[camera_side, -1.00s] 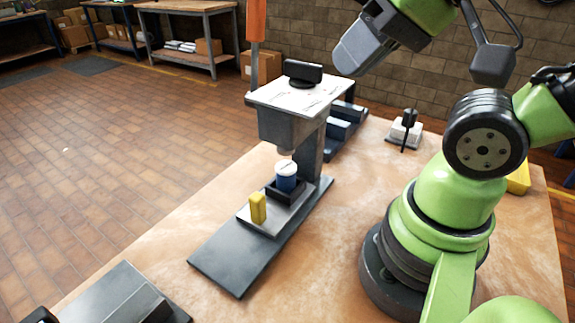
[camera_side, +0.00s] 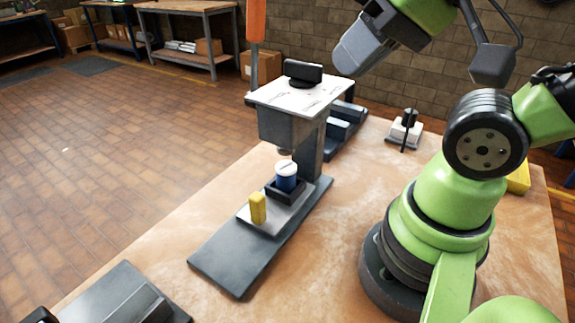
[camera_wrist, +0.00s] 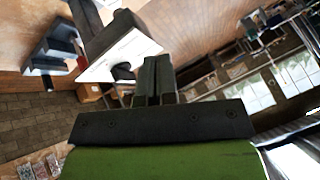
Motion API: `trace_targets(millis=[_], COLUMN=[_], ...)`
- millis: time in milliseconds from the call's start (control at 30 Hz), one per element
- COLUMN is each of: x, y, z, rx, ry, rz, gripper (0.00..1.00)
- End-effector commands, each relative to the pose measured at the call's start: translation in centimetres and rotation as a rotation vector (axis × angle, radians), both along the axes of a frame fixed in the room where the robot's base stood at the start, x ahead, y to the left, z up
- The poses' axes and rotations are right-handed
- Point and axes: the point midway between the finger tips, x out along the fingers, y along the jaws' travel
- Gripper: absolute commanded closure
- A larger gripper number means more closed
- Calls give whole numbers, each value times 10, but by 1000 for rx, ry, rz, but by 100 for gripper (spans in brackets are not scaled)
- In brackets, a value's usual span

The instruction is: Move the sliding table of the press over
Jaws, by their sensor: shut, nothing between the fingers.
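The press (camera_side: 292,124) stands on the workbench, with a white top plate and a black knob on it. Its sliding table (camera_side: 262,221) is a light grey plate on a long dark base (camera_side: 226,265). A yellow upright handle (camera_side: 257,208) stands on the table's front end. A blue cup with a white top (camera_side: 287,177) sits in a dark square holder on the table, under the press head. My gripper (camera_side: 348,62) is shut and empty, up above and right of the press top. In the wrist view my shut gripper fingers (camera_wrist: 155,80) show beside the white press top (camera_wrist: 122,55).
An orange post (camera_side: 256,25) rises behind the press. Dark blue stepped blocks (camera_side: 345,125) and a small white device with a black lever (camera_side: 405,130) stand toward the back. A grey plate (camera_side: 120,300) lies at the front left.

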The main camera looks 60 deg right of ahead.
Motion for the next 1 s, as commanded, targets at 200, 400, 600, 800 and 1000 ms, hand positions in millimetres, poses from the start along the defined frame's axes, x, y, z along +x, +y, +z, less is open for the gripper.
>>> trace_targets(millis=[200, 400, 600, 800, 1000], x=[0, 0, 1, 1, 28], y=[0, 0, 0, 0, 3], z=[0, 0, 11, 54, 63], rx=[0, 0, 1, 0, -77], ry=[0, 0, -4, -9, 149], rz=[0, 0, 1, -1, 101], gripper=[100, 100, 56, 49, 49])
